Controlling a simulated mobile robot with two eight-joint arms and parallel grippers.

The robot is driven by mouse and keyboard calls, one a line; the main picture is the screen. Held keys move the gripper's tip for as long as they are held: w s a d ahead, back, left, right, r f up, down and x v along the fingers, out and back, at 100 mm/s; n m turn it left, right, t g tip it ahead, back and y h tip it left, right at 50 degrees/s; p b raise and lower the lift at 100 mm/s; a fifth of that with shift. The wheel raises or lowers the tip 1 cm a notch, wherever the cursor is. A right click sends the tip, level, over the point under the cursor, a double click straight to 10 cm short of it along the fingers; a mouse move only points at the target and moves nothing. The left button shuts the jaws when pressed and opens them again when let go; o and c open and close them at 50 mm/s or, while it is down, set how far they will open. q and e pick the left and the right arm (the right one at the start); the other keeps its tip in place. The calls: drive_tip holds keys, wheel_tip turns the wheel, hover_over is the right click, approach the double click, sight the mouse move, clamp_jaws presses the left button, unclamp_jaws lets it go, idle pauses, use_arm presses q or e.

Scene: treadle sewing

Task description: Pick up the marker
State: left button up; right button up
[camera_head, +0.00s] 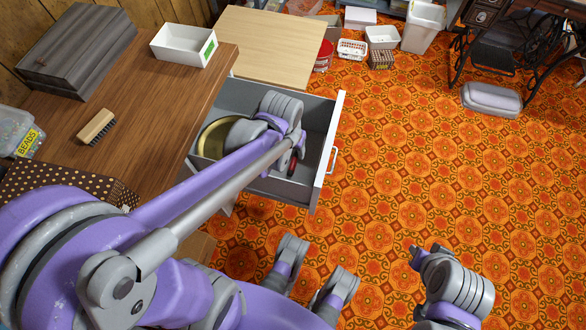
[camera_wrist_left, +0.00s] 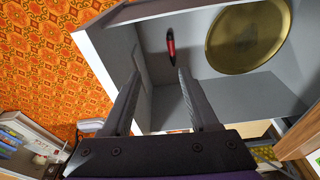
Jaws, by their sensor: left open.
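The marker (camera_wrist_left: 170,42), dark with a red band, lies on the floor of the open grey drawer (camera_wrist_left: 225,95), near a round brass-coloured tin or dish (camera_wrist_left: 250,35). In the head view the marker (camera_head: 292,163) shows only in part beside my left wrist. My left gripper (camera_wrist_left: 160,75) is open and empty, its two fingers pointing into the drawer. The marker appears beyond the fingertips, between their lines, and apart from them. In the head view the left fingers are mostly hidden by the wrist. Part of my right gripper (camera_head: 417,257) shows over the carpet; its jaws are unclear.
The white drawer front (camera_head: 328,150) and grey walls enclose the space around the left gripper. The wooden desktop (camera_head: 160,90) carries a white tray (camera_head: 183,45), a brush (camera_head: 96,127) and a dark box (camera_head: 78,50). The orange patterned carpet at right is mostly clear.

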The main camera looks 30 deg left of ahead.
use_arm(q)
drive_tip(key=w+a+f+n+g+b, duration=0.1)
drive_tip(key=w+f+b, duration=0.2)
drive_tip(key=f, duration=0.5)
drive_tip(key=w+a+f+g+b, duration=0.1)
drive_tip(key=w+a+f+b, duration=0.15)
drive_tip(key=f, duration=0.55)
drive_tip(key=b, duration=0.2)
hover_over(290, 173)
wheel_tip(290, 173, down, 6)
drive_tip(key=shift+w+d+f, duration=0.1)
drive_tip(key=shift+d, duration=0.05)
drive_tip(key=f+b, duration=0.1)
drive_tip(key=f, duration=0.1)
drive_tip(key=f+b, duration=0.1)
drive_tip(key=f, duration=0.2)
drive_tip(key=shift+s+a+f, duration=0.2)
drive_tip(key=shift+f, duration=0.1)
clamp_jaws()
use_arm(e)
wheel_tip(290, 173, down, 14)
drive_tip(key=w, duration=0.1)
drive_tip(key=shift+w+r, duration=0.15)
drive_tip(key=shift+r, duration=0.1)
